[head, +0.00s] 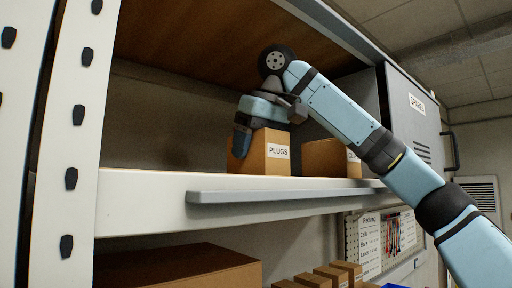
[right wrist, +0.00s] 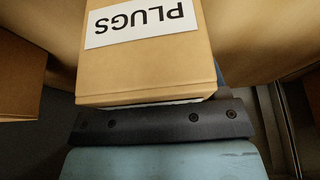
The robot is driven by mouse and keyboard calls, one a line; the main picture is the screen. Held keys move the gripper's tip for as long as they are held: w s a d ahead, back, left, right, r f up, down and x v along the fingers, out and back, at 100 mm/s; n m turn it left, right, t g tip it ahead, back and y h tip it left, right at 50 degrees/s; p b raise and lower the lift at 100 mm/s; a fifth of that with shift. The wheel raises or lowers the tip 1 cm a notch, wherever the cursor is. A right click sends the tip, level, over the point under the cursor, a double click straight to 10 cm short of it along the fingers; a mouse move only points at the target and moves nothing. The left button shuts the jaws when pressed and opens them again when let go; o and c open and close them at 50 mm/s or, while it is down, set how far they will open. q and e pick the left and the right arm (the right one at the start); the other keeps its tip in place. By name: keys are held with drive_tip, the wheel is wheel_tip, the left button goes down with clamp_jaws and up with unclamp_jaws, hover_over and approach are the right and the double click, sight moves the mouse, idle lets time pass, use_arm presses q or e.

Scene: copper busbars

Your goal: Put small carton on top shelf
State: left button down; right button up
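The small carton (head: 263,158) is a brown box with a white PLUGS label, standing upright at the front of the top shelf (head: 150,190). My right gripper (head: 262,128) is over its top, with a blue finger down along its left side. In the right wrist view the carton (right wrist: 148,78) shows with its label upside down, close against a dark finger pad (right wrist: 160,121). A thin pale strip shows between them at the right. The other finger is hidden, so I cannot tell whether the grip is closed. My left gripper is not in view.
Another carton (head: 325,158) stands to the right on the same shelf. A grey cabinet (head: 415,115) is beyond it. A large box (head: 175,268) and several small ones sit below. The shelf is clear left of the carton.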

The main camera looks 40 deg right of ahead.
sight(266, 130)
drive_tip(key=o, duration=0.4)
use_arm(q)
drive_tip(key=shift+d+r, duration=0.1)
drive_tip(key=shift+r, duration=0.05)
use_arm(e)
drive_tip(key=shift+s, duration=0.1)
drive_tip(key=shift+r, duration=0.15)
drive_tip(key=shift+r, duration=0.2)
drive_tip(key=shift+s+d+r+b, duration=0.2)
drive_tip(key=shift+s+r+b, duration=0.1)
drive_tip(key=shift+s+r, duration=0.95)
drive_tip(key=s, duration=0.9)
drive_tip(key=shift+s+d+b, duration=0.1)
drive_tip(key=shift+d+b, duration=0.25)
drive_tip(key=shift+d, duration=0.05)
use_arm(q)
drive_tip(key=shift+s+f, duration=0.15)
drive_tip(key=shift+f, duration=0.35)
use_arm(e)
drive_tip(key=shift+s, duration=0.75)
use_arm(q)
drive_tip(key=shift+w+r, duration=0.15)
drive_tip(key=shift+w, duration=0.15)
use_arm(e)
drive_tip(key=shift+w, duration=0.1)
